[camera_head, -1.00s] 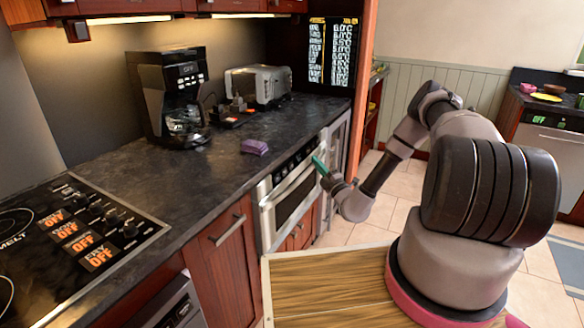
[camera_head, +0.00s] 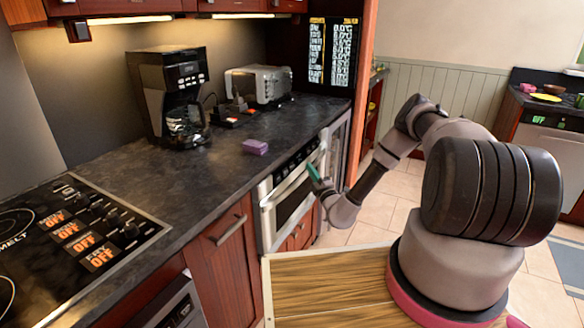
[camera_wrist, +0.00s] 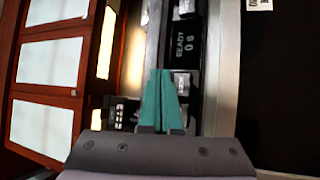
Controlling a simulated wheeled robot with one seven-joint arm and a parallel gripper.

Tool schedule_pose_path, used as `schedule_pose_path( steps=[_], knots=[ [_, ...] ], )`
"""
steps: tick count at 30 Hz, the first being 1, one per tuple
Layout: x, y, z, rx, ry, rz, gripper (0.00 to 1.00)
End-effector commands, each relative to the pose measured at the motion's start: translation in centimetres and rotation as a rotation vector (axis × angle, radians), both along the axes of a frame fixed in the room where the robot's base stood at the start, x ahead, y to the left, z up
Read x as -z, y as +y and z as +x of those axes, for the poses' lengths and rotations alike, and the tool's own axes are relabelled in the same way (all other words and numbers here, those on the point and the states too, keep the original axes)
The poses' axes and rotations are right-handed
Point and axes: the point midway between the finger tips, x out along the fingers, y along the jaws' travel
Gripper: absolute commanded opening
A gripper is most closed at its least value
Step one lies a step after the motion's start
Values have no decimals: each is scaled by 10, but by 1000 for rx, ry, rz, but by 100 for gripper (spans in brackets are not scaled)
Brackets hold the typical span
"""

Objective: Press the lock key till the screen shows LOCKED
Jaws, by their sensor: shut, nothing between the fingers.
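The microwave drawer (camera_head: 285,205) is built in under the dark counter, with a black control panel (camera_head: 283,172) along its top. In the wrist view the panel's screen (camera_wrist: 186,42) reads READY with digits, turned sideways. Light keys (camera_wrist: 182,84) show beside the screen; I cannot tell which is the lock key. My gripper (camera_head: 311,167) has teal fingers and is shut and empty, in front of the panel's right part. In the wrist view its tips (camera_wrist: 161,71) lie over the panel edge near the screen; I cannot tell whether they touch.
A coffee maker (camera_head: 170,95), a toaster (camera_head: 258,84) and a purple sponge-like block (camera_head: 255,147) stand on the counter (camera_head: 190,165). A cooktop (camera_head: 70,235) is at the left. A wooden-topped surface (camera_head: 325,285) lies in front of the drawer. Open tiled floor is behind my arm.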

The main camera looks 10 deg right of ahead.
Motion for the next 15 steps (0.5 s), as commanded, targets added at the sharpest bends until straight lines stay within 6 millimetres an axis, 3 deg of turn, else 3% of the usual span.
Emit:
schedule_pose_path(
  steps=[6,15],
  knots=[
    [6,23,16,-1,0,0,0],
    [10,36,26,0,0,0,0]
  ],
)
